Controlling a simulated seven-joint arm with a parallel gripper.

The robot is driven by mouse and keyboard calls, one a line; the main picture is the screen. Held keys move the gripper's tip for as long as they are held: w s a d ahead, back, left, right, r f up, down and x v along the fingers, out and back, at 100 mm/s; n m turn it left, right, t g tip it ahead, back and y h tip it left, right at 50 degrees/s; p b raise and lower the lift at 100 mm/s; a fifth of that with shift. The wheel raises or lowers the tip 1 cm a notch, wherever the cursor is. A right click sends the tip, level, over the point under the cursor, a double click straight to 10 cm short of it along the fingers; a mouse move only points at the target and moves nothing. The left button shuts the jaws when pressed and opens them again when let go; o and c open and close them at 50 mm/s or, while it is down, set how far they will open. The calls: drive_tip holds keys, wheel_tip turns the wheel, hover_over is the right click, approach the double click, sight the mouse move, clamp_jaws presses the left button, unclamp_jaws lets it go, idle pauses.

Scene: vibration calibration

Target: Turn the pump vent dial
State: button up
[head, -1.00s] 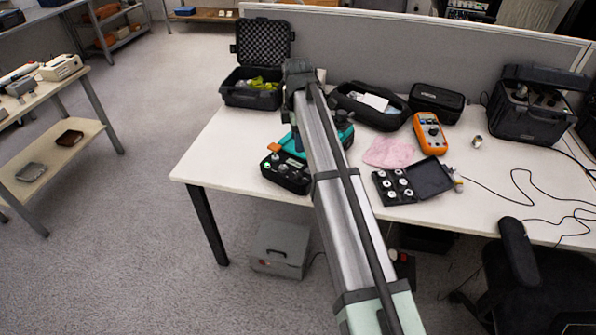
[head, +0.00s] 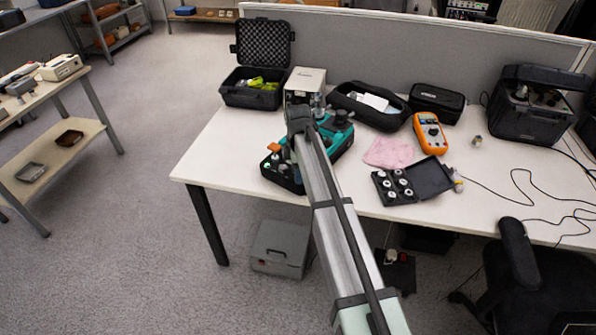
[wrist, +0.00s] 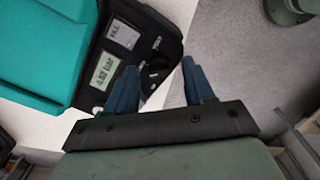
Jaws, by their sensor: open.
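The pump (head: 343,143) is a teal unit with a black front part (head: 279,176), on the left of the table in the head view. My arm covers part of it. In the wrist view its teal body (wrist: 40,45) and black panel (wrist: 166,45) fill the upper left. The panel has a grey display reading about 0.52 bar (wrist: 105,71), a label and several small dark controls (wrist: 157,64). I cannot tell which is the vent dial. My gripper (wrist: 162,76) is open and empty, its blue fingers apart over the panel's edge. Its fingers are hidden in the head view.
A white box (head: 305,80) and an open black case (head: 252,97) stand behind the pump. To the right are a pink cloth (head: 388,153), an orange multimeter (head: 431,134) and an open weight case (head: 430,178). The table's front edge is close to the pump.

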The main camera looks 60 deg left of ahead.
drive_tip(key=shift+f, duration=0.2)
drive_tip(key=shift+c, duration=0.5)
clamp_jaws()
